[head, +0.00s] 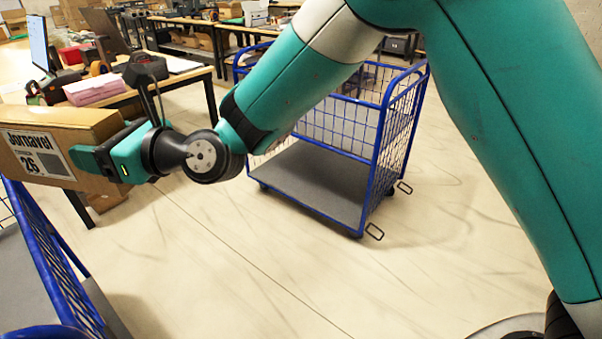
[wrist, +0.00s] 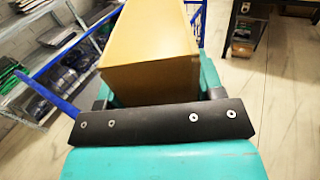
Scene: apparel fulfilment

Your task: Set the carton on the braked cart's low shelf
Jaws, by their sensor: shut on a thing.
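A brown carton (head: 70,122) marked "Jornavel 26" is at the left of the head view, off the floor. My gripper (head: 92,158) is shut on it, and the carton also fills the upper middle of the wrist view (wrist: 150,50). A blue mesh cart (head: 372,150) stands on the floor in the middle, with a bare grey low shelf (head: 315,182). Dark loops stick out by its right-hand wheels; I cannot tell whether they show a brake. Another blue cart (head: 48,255) is partly in view at the lower left, below the carton.
A worktable (head: 190,78) with a monitor (head: 38,42), pink papers (head: 93,90) and tools stands behind the carton. Open floor (head: 230,260) lies between the two carts. Shelving with folded goods (wrist: 60,38) shows at left in the wrist view.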

